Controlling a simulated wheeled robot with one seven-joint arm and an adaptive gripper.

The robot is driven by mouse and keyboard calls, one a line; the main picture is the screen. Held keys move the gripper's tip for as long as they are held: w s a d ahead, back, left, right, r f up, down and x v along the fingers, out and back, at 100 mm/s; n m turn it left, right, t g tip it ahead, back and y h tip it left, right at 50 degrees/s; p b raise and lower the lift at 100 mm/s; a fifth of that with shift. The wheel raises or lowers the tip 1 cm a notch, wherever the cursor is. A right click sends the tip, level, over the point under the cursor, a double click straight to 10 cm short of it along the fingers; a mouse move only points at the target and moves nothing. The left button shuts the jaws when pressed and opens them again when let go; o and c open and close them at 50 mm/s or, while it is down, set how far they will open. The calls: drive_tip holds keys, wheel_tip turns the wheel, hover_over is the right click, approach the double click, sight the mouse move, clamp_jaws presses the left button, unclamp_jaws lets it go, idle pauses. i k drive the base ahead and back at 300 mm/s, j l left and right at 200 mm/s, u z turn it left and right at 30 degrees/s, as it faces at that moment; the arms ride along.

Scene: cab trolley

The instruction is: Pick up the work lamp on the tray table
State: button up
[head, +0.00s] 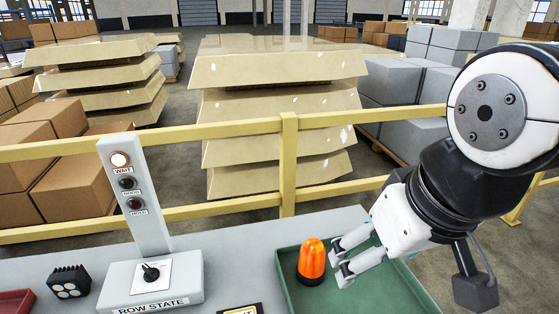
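A small black work lamp (69,282) with several pale round lenses sits at the left on the grey table (235,255). An orange beacon (312,261) stands upright in a green tray (284,270) on the right part of the table. My gripper (338,262) comes in from the right over the green tray, far to the right of the work lamp. Its two fingers are apart, with nothing visible between them. The fingertips point left, close to the beacon; I cannot tell whether they touch it.
A grey control box (150,287) labelled ROW STATE, with a tall light post (133,195), stands between the work lamp and the green tray. A red tray (14,303) is cut off at the left edge. A yellow railing (289,165) runs behind the table.

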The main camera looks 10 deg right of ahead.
sight(68, 283)
drive_tip(key=k+u, duration=0.1)
drive_tip(key=u, duration=0.3)
drive_tip(key=i+u, duration=0.1)
drive_tip(key=u, duration=0.75)
